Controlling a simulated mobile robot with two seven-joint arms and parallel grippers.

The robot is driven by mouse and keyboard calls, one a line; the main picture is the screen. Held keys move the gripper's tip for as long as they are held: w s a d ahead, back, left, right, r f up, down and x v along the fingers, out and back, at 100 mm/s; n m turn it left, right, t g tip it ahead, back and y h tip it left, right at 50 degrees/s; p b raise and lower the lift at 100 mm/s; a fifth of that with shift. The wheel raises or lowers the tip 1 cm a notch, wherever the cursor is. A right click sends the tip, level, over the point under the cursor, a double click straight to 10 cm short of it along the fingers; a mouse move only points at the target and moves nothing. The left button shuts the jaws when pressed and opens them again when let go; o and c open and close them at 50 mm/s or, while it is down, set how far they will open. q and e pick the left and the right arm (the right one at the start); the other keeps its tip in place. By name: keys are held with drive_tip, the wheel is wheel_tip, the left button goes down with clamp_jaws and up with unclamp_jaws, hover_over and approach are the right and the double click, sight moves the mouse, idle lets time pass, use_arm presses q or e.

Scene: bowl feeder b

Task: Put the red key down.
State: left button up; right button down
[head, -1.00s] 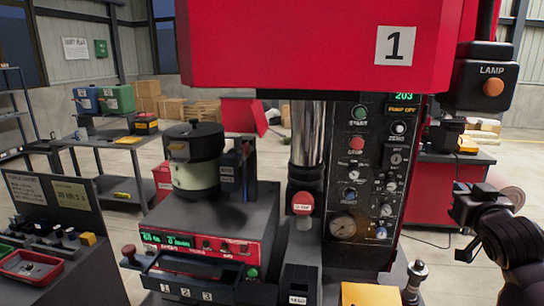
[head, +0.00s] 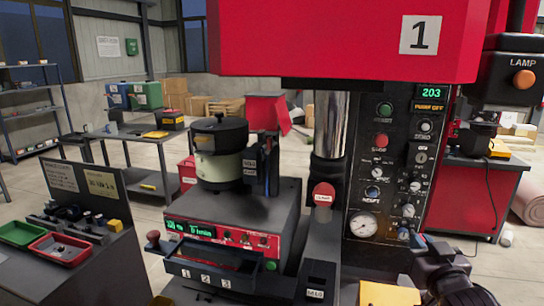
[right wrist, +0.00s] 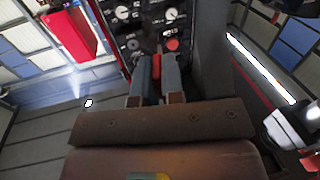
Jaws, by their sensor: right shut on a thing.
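My right gripper (head: 428,254) is at the lower right of the head view, in front of the lower part of the black control panel (head: 388,150). In the right wrist view its two fingers (right wrist: 156,80) are shut on a narrow red piece, which I take as the red key (right wrist: 156,65). Only a sliver of it shows between the fingers, and I cannot make it out in the head view. The panel's knobs and dials (right wrist: 148,25) lie beyond the fingertips in the wrist view. My left gripper is not in view.
The red machine head marked 1 (head: 340,40) hangs above the panel. A bowl feeder (head: 220,155) stands on its base to the left. A yellow block (head: 390,293) is low beside my gripper. Red and green trays (head: 60,248) lie on the left bench.

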drive_tip(key=s+a+f, duration=0.2)
drive_tip(key=a+f, duration=0.4)
drive_tip(key=s+a+f+n+y+b, duration=0.1)
drive_tip(key=s+a+f, duration=0.2)
drive_tip(key=a+f, duration=0.3)
drive_tip(key=shift+s+y+b, duration=0.25)
drive_tip(key=shift+y+b, duration=0.05)
